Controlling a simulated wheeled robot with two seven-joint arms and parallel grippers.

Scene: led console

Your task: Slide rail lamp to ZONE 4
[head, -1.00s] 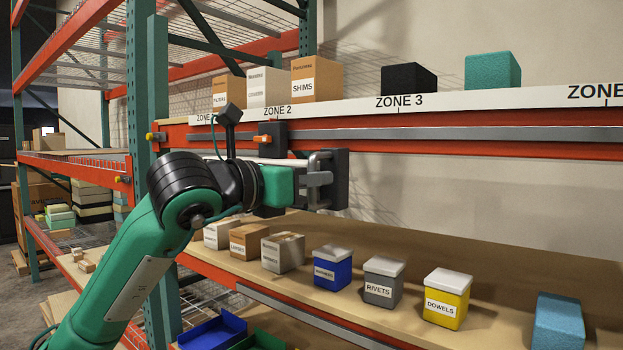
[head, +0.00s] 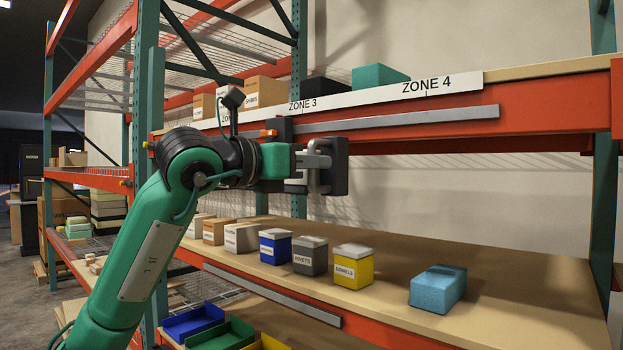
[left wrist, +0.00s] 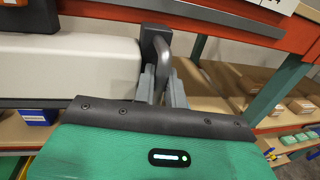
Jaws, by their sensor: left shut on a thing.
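The rail lamp's dark end block (head: 337,166) shows just right of my left gripper (head: 312,160), with a grey upright handle on it. My left gripper is shut on that handle. The lamp's dark carriage (head: 284,128) with an orange latch sits on the grey rail (head: 400,119), just left of and below the ZONE 3 mark. The ZONE 4 mark (head: 427,86) is farther right on the white label strip. My arm hides much of the lamp. In the left wrist view, the lamp's pale body (left wrist: 70,68) lies left of the gripped handle (left wrist: 155,50). My right gripper is not in view.
The grey rail is clear right of the carriage and ends past ZONE 4. Below, the shelf holds a yellow DOWELS bin (head: 353,264), a grey RIVETS bin (head: 310,256) and a blue box (head: 437,288). A green upright (head: 605,190) stands at the right.

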